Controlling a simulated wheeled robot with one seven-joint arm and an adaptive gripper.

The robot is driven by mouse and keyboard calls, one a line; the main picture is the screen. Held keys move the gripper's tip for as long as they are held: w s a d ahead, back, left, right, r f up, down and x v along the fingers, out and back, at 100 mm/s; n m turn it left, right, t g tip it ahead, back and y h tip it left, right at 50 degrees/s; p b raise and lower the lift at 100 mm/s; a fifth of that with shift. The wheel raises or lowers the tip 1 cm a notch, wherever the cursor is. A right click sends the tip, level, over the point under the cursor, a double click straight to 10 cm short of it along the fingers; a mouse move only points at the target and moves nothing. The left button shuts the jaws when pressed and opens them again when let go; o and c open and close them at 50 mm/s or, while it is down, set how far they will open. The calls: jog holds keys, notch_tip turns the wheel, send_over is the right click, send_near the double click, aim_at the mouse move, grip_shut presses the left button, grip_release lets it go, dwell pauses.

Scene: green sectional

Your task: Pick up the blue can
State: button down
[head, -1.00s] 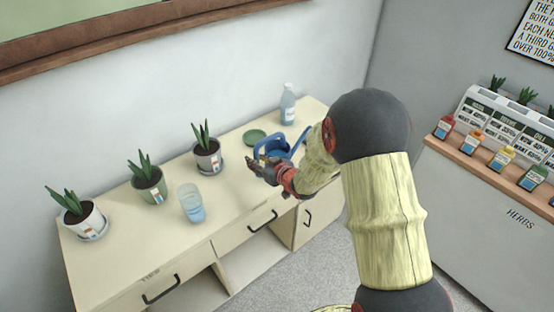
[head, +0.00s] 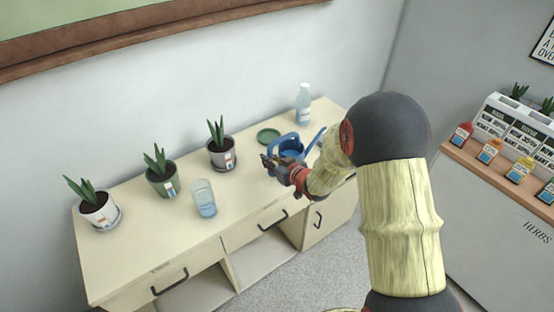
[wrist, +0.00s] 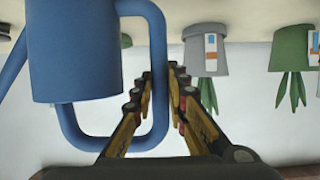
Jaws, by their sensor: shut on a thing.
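The blue can is a blue watering can (head: 289,145) with a spout and a looped handle, at the right part of the cabinet top in the head view. In the wrist view its body (wrist: 75,50) fills the upper left and appears upside down. My gripper (head: 270,163) is at the can's near left side and partly covers it. In the wrist view my gripper (wrist: 157,82) has its two fingers on either side of the handle (wrist: 158,60), shut on it. I cannot tell whether the can's base touches the cabinet top.
On the cream cabinet (head: 245,190) stand potted plants (head: 221,153), a glass of water (head: 204,198), a green saucer (head: 268,136) behind the can and a bottle (head: 303,104) behind right. A shelf with small bottles (head: 488,151) is at the right.

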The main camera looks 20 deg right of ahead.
jog(key=shift+w+r+p, duration=0.1)
jog(key=shift+r+p, duration=0.2)
jog(key=shift+r, duration=0.55)
jog(key=s+a+r+p, duration=0.2)
jog(key=s+r+p, duration=0.3)
jog(key=s+r, duration=0.6)
jog(key=shift+s+r, duration=0.25)
jog(key=shift+s, duration=1.25)
jog(key=shift+a, duration=0.1)
